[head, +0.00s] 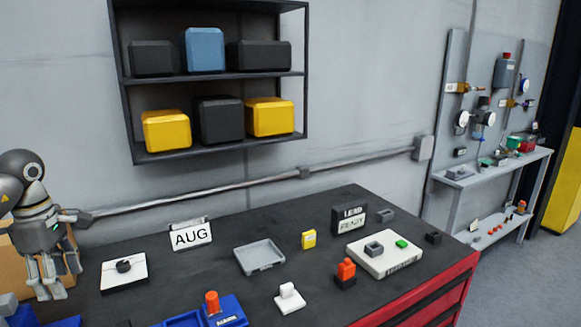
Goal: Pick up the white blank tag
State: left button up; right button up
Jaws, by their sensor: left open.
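A small white piece (289,298) with no visible marking and a raised block on top lies near the front middle of the dark bench (215,278). It is the plainest match for the white blank tag, but I cannot tell for sure. My left gripper (50,287) is at the far left, fingers pointing down, open, with nothing seen between them. It is well apart from the white piece. My right gripper is not in view.
A shelf (215,75) hangs above.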

aim_at(289, 300)
jog(key=k, duration=1.35)
